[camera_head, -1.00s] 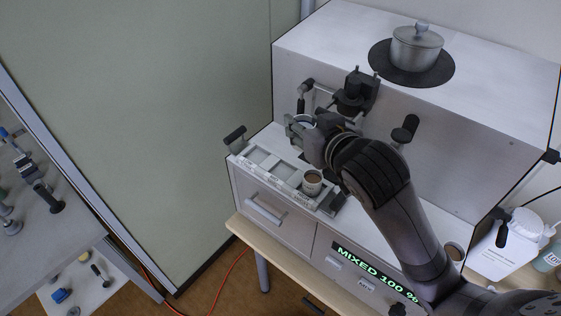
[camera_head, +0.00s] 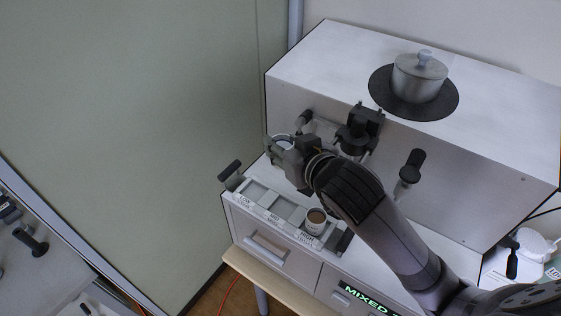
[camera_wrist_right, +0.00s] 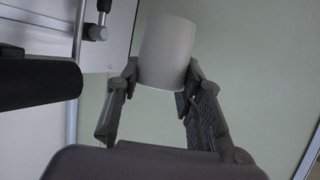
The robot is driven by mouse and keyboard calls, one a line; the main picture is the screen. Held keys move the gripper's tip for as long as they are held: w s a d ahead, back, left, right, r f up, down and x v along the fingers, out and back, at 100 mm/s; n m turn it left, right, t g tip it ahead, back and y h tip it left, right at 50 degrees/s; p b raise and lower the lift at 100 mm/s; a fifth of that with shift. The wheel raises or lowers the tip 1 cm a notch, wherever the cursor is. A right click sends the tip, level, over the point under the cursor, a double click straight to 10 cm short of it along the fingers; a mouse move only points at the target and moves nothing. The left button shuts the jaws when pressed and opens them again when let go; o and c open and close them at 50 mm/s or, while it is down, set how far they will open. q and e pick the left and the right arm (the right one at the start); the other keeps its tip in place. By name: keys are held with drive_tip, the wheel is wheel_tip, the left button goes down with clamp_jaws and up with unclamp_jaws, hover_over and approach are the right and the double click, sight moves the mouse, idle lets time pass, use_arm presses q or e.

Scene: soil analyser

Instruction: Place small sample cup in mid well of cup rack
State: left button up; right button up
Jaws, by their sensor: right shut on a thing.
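My right gripper (camera_head: 281,148) is shut on a small white sample cup (camera_head: 283,141). It holds the cup above and behind the cup rack, near the analyser's front face. In the right wrist view the plain white cup (camera_wrist_right: 168,48) sits between both fingers (camera_wrist_right: 162,76). The cup rack (camera_head: 240,192) has three wells, labelled low, mid and high. The mid well (camera_head: 284,208) looks empty, and so does the low well (camera_head: 260,194). Another white cup with brown contents (camera_head: 316,221) stands in the high well. My left gripper is out of view.
The analyser (camera_head: 470,140) rises behind the rack, with a black clamp-like fitting (camera_head: 360,130) and a dark handle (camera_head: 410,166) on its front. A lidded pot (camera_head: 419,78) stands on top. A dark-gripped handle (camera_head: 231,172) stands at the rack's left end.

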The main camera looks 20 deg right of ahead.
drive_tip(key=f+b, duration=0.2)
drive_tip(key=f, duration=0.4)
drive_tip(key=f+b, duration=0.2)
drive_tip(key=f, duration=0.3)
drive_tip(key=f+b, duration=0.2)
drive_tip(key=f, duration=0.4)
drive_tip(key=shift+s+f+b, duration=0.35)
drive_tip(key=shift+b, duration=0.05)
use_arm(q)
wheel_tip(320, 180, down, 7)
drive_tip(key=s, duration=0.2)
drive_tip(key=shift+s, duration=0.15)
use_arm(e)
drive_tip(key=shift+r, duration=0.1)
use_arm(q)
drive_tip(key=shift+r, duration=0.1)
use_arm(e)
drive_tip(key=o, duration=1.3)
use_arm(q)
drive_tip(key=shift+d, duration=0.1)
